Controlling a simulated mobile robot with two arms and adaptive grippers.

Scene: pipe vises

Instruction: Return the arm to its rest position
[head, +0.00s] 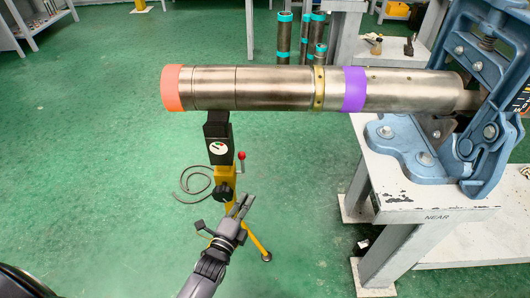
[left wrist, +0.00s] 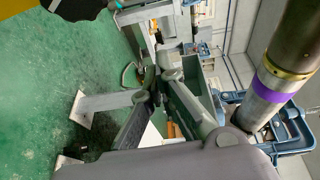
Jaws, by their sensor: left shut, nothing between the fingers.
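My left gripper (head: 241,207) is in the lower middle of the head view, in front of the yellow and black pipe stand (head: 222,178). Its fingers are shut and hold nothing. In the left wrist view the fingers (left wrist: 160,90) come together near the middle of the picture. A long steel pipe (head: 280,88) with an orange end, a brass ring and a purple band lies level above the gripper, apart from it. The pipe also shows in the left wrist view (left wrist: 288,60). My right gripper is not in either view.
A blue vise (head: 480,100) grips the pipe's right end on a white bench (head: 400,180) marked NEAR. A red-knobbed lever (head: 241,156) sticks up from the stand. A hose (head: 195,182) lies on the green floor. Banded pipes (head: 284,38) stand behind. The left floor is clear.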

